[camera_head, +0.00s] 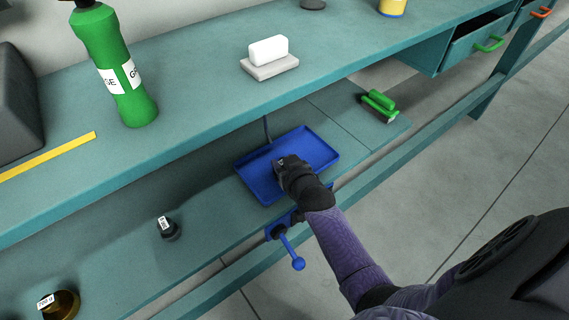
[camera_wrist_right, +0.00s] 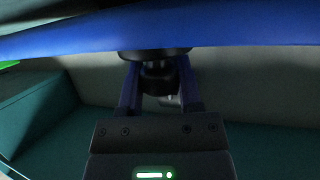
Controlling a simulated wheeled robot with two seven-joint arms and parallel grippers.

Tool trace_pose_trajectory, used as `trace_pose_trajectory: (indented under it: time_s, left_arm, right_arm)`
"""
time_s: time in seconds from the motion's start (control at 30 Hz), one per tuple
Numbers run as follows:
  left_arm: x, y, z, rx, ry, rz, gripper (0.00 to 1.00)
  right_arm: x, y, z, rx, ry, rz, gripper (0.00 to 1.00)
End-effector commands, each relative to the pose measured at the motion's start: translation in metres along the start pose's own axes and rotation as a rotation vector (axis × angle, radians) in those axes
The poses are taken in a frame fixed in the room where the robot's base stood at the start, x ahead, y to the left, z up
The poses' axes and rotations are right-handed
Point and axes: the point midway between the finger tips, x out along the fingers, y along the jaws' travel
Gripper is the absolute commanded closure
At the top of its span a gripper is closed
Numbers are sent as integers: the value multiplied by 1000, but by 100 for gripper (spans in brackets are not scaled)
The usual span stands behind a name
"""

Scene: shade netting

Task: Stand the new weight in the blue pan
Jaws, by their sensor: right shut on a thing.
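The blue pan (camera_head: 318,143) is a shallow rectangular tray on the lower shelf. My right gripper (camera_head: 280,167) reaches down over the pan's left half and mostly hides what it holds there. In the wrist view my right gripper (camera_wrist_right: 158,92) is shut on a dark weight (camera_wrist_right: 158,76), its wide end against the blue band of the pan (camera_wrist_right: 240,25). I cannot tell whether the weight touches the pan floor. A black weight with a white label (camera_head: 168,230) and a brass weight (camera_head: 62,305) stand on the shelf to the left. My left gripper is out of view.
A blue ball-ended lever (camera_head: 290,254) sticks out in front of the pan. A green-handled brush (camera_head: 379,105) lies right of the pan. The upper bench holds a green bottle (camera_head: 118,65) and a white block on a grey pad (camera_head: 268,50). Bare shelf lies left of the pan.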

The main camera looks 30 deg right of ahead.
Motion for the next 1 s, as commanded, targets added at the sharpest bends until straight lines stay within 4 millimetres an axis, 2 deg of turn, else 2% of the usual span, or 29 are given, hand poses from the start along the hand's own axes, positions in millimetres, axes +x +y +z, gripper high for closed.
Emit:
trace_pose_trajectory:
  time_s: [0.13,0.17,0.3,0.57,0.67,0.77,1.0]
  left_arm:
    - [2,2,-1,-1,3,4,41]
    - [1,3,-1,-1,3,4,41]
    - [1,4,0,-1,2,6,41]
    - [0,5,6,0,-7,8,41]
    - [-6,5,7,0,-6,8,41]
    - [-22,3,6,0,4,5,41]
    - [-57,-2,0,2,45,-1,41]
  right_arm:
    - [1,0,2,0,2,0,100]
    - [1,0,2,0,0,0,49]
    - [1,0,2,0,0,0,20]
    - [0,0,1,0,1,0,20]
    - [-7,0,-4,0,1,0,20]
    - [-28,0,-7,-1,1,0,20]
    - [-93,0,-8,0,1,0,20]
